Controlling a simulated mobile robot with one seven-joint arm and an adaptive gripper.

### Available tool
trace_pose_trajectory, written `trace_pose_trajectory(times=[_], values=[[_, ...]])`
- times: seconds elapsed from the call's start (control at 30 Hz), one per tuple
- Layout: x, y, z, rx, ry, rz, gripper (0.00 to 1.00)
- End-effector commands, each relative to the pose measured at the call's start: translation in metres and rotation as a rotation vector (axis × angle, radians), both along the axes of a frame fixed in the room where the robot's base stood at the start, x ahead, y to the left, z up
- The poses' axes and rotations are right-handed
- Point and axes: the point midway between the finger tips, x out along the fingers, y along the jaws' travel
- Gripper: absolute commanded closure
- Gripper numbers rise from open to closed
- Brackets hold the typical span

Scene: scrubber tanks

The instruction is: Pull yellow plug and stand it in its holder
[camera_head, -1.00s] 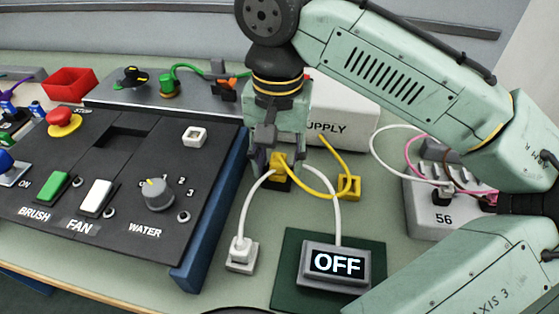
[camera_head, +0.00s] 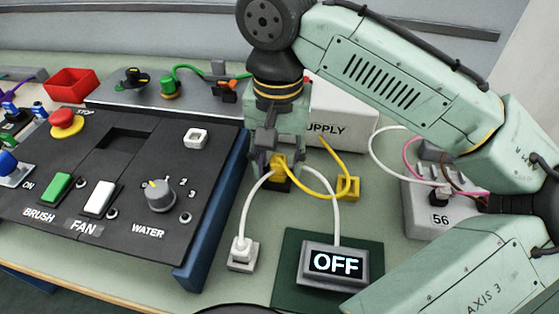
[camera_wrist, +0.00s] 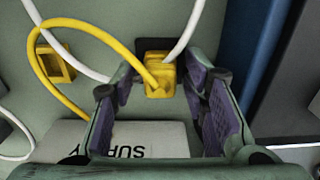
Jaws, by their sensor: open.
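The yellow plug (camera_head: 279,162) sits upright in a small dark socket (camera_head: 280,184) on the bench. Its yellow cable (camera_head: 312,193) loops right toward the supply box. My gripper (camera_wrist: 160,82) is open, with its purple-padded fingers on either side of the plug, which also shows in the wrist view (camera_wrist: 159,83). I cannot tell whether either finger touches it. A small yellow holder (camera_head: 348,188) stands to the right of the plug. In the wrist view the holder (camera_wrist: 56,65) looks like an empty square frame.
White cables run close to the plug, to a white plug in its holder (camera_head: 241,257) and to the OFF display box (camera_head: 335,265). The supply box (camera_head: 345,118) is just behind. A control panel (camera_head: 115,165) is left. A power strip (camera_head: 428,205) is right.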

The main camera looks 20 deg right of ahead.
Motion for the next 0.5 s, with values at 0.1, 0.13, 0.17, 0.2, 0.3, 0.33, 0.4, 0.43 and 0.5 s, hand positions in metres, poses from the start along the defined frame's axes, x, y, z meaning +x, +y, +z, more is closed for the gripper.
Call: trace_pose_trajectory(times=[0.1,0.13,0.17,0.2,0.3,0.33,0.4,0.43,0.5], values=[[-0.0001,0.0001,-0.0003,0.000,0.000,0.000,0.59],[-0.0001,0.0001,-0.0003,-0.001,0.001,0.000,0.59],[0.0000,0.0001,-0.0003,-0.001,0.001,0.000,0.59],[0.0000,0.0001,-0.0003,-0.001,0.001,0.000,0.60],[0.0000,0.0001,-0.0003,-0.001,0.001,0.000,0.67],[0.0000,0.0001,-0.0003,-0.001,0.001,0.000,0.69],[-0.0001,0.0002,-0.0003,-0.001,0.001,0.000,0.74],[-0.0001,0.0002,-0.0003,-0.001,0.001,0.000,0.76],[-0.0001,0.0002,-0.0003,-0.001,0.001,0.000,0.80]])
